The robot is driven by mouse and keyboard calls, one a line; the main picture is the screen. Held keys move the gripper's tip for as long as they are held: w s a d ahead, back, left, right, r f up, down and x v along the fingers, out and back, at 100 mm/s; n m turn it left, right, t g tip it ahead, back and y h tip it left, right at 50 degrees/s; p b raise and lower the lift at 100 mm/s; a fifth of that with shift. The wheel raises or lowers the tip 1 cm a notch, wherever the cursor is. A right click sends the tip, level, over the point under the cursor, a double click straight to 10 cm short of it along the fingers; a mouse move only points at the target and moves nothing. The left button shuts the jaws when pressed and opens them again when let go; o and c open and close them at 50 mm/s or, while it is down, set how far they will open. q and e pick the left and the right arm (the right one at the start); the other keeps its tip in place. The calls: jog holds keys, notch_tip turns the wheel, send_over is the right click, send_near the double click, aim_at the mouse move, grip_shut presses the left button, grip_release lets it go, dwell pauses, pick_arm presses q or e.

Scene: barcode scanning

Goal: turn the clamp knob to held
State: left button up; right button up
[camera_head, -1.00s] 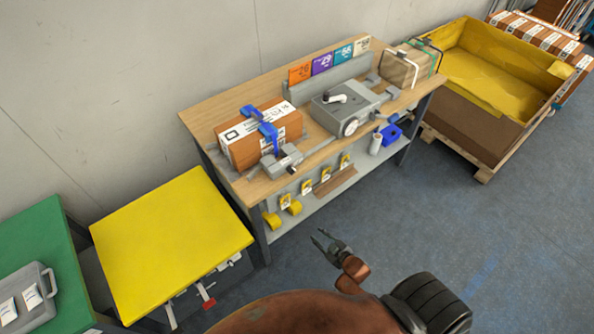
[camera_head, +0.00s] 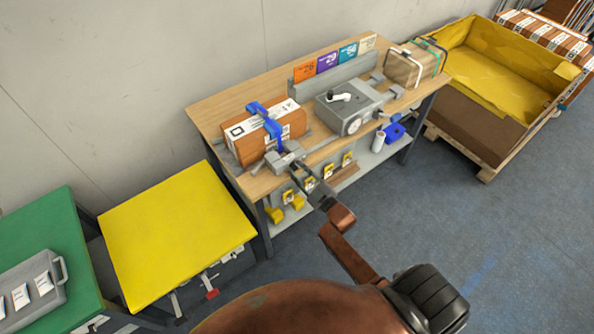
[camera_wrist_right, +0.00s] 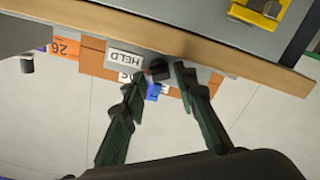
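The grey clamp block (camera_head: 281,159) sits at the front left of the workbench, beside a brown carton (camera_head: 240,152) with a blue clamp arm (camera_head: 270,124) over it. A small dark knob (camera_wrist_right: 157,69) shows in the right wrist view, next to a white label reading HELD (camera_wrist_right: 126,60), which appears upside down. My right gripper (camera_head: 303,174) is at the bench's front edge, close to the clamp block. In the wrist view its fingers (camera_wrist_right: 157,84) are apart, with the knob between and just beyond the tips; contact cannot be told. My left gripper is out of view.
A grey device (camera_head: 345,113) with a white handle stands right of the carton on the wooden bench (camera_head: 212,103). A shelf below holds yellow items and a blue one (camera_head: 395,132). A yellow-topped table (camera_head: 175,235) stands to the left. Open floor (camera_head: 450,250) lies at right.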

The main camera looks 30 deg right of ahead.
jog(key=shift+w, duration=0.3)
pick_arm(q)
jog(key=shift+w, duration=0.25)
pick_arm(e)
jog(key=shift+c, duration=0.5)
grip_shut()
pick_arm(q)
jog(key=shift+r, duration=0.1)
